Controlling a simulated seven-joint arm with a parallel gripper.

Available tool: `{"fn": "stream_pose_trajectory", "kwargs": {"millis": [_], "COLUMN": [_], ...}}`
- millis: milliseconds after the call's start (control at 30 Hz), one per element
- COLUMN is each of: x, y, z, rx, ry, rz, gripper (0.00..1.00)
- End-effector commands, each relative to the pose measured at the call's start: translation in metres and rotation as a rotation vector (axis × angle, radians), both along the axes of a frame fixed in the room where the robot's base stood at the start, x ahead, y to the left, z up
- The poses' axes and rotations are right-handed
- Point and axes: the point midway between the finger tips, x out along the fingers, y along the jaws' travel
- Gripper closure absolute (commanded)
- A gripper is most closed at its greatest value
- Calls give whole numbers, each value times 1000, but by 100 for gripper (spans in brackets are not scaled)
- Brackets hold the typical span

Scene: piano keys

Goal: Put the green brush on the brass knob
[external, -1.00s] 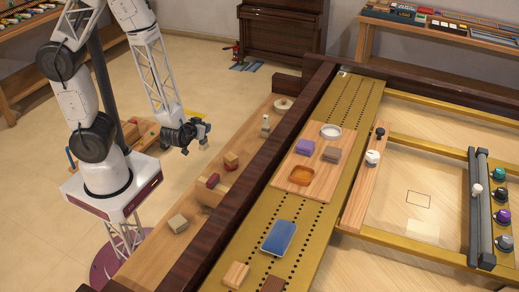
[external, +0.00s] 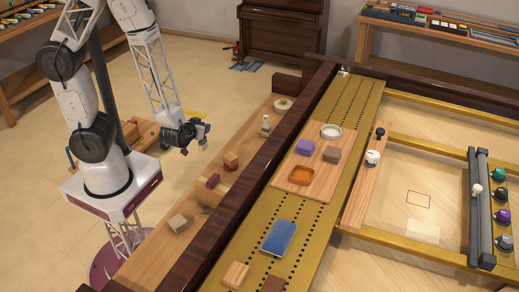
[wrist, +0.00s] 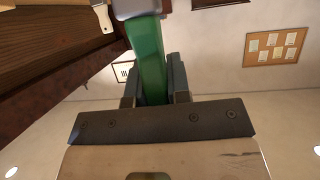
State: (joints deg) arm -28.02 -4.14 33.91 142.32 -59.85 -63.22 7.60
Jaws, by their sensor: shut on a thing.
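My gripper (wrist: 155,90) is shut on the green brush (wrist: 150,55), whose green body stands between the two dark fingers in the wrist view. A grey-blue end of the brush shows at the top edge of that view. In the external view my gripper (external: 204,127) hangs in the air left of the long wooden ledge, and the brush is too small there to make out clearly. I cannot pick out a brass knob for certain in either view.
A wooden ledge (external: 227,184) with several small blocks runs beside a dark rail (external: 245,170). Beyond it, a gold strip (external: 258,203) carries a wooden board (external: 300,190), a blue block (external: 279,238) and others. A white knob (external: 373,158) stands further right.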

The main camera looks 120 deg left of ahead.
Motion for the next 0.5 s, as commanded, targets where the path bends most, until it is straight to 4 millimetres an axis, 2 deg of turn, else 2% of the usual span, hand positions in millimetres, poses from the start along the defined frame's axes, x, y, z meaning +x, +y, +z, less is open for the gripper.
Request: {"fn": "stream_pose_trajectory", "kwargs": {"millis": [267, 500], "x": [1, 1], "y": [2, 2], "z": [19, 51], "rx": [4, 6], "ry": [-9, -13], "rz": [3, 4], "gripper": [100, 100]}}
